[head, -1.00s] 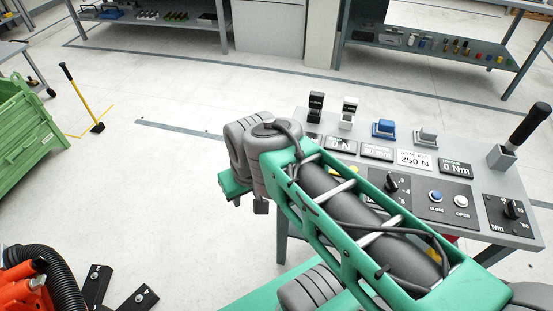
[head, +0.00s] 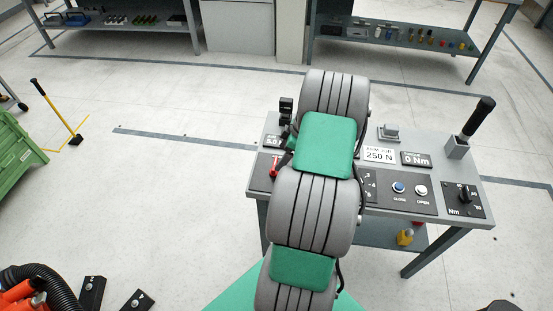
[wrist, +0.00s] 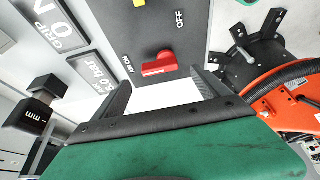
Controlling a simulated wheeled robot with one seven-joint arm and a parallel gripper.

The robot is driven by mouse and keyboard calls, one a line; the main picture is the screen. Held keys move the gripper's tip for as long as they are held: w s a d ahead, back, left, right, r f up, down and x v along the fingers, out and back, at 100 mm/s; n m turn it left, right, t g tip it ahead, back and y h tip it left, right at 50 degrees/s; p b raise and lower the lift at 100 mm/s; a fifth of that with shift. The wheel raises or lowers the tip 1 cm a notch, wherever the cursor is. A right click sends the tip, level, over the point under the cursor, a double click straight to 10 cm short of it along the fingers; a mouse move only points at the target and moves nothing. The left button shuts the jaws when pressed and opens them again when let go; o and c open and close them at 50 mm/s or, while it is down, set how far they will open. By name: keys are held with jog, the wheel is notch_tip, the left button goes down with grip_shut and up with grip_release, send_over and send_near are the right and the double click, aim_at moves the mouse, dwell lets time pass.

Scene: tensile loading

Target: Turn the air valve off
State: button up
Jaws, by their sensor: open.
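The air valve is a red lever handle (wrist: 158,65) on a dark panel (wrist: 170,30) in the wrist view. The handle's long end points left toward the AIR ON label; the OFF label is above it on the right. The red handle also shows in the head view (head: 275,168), at the left end of the console, just left of my arm. My gripper (wrist: 162,90) is open, with its two dark fingers apart below the handle in the wrist view. Nothing is between the fingers, and I cannot tell the exact gap to the handle.
The grey console (head: 440,150) carries CLOSE and OPEN buttons (head: 410,189), a rotary Nm knob (head: 465,193) and a black lever (head: 477,118). My arm covers its middle. An orange machine (wrist: 290,100) shows at right in the wrist view.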

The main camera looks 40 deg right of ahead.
aim_at(276, 163)
jog(key=p+x, duration=0.1)
jog(key=x, duration=0.4)
jog(key=shift+w+a+f, duration=0.1)
jog(key=shift+w+f, duration=0.05)
jog(key=shift+f, duration=0.2)
jog(key=c, duration=1.4)
